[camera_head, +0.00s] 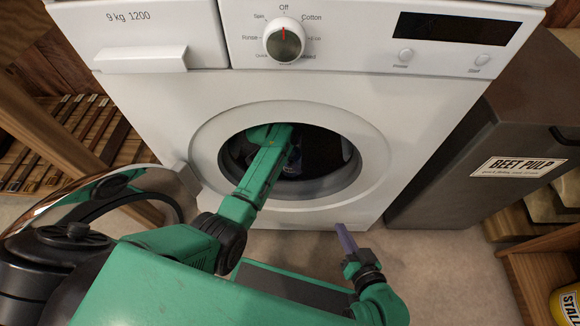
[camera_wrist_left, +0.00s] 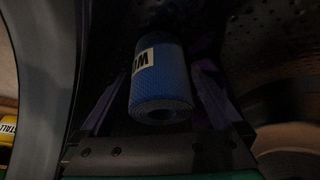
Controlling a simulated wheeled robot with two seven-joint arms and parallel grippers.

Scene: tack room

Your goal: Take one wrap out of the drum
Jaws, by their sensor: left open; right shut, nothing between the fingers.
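A blue rolled wrap (camera_wrist_left: 160,92) with a white label lies inside the dark drum (camera_wrist_left: 275,40) in the left wrist view, its round end facing the camera. My left gripper (camera_wrist_left: 166,72) is open, with one purple finger on each side of the wrap. I cannot tell whether the fingers touch it. In the head view my left arm reaches through the round opening of the washing machine (camera_head: 150,110), and its fingers are hard to make out in the dark. My right gripper (camera_head: 345,238) is shut and empty, outside in front of the machine's lower edge.
The round machine door (camera_head: 165,178) stands open at the left, close to my left arm. A grey beet pulp bin (camera_head: 450,165) stands right of the machine. A wooden shelf (camera_head: 545,270) and a yellow container (camera_head: 567,303) are at the lower right. Floor between is clear.

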